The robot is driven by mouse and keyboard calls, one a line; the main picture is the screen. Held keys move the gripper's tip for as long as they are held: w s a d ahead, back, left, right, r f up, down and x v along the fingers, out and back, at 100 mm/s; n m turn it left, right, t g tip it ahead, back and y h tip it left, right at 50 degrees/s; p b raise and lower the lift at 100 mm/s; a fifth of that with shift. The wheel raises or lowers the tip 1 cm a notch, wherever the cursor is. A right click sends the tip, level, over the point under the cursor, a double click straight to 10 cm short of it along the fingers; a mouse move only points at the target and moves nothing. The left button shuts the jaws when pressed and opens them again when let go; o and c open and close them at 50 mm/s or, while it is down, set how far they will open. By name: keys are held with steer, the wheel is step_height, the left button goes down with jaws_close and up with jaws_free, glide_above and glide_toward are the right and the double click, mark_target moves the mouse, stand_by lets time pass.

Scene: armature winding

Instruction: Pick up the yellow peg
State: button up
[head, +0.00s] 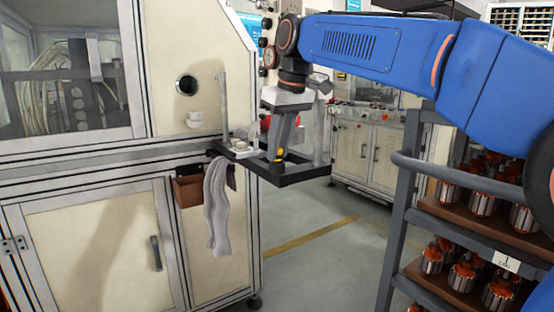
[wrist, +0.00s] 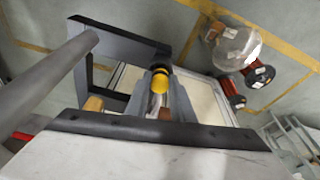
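The yellow peg (head: 279,154) shows in the head view as a small spot at the lower end of my gripper (head: 281,150), over a dark frame-like tray (head: 302,175) at the machine's side. In the wrist view the yellow peg (wrist: 159,82) is a short round yellow piece with a dark end. It sits at the tips of my gripper's two grey fingers (wrist: 161,85), which are apart with the peg between or just past them. Whether they touch it is unclear. The peg's lower part is hidden.
Upright grey posts (head: 318,130) stand on the tray beside my gripper. A grey cloth (head: 217,205) and a brown box (head: 188,188) hang at the machine front. A grey rack (head: 398,215) holding several armatures stands at right. The wrist view shows spools (wrist: 232,90).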

jaws_close()
steer(key=shift+r, duration=0.1)
steer(key=shift+r, duration=1.65)
steer(key=s+d, duration=1)
steer(key=s, duration=0.5)
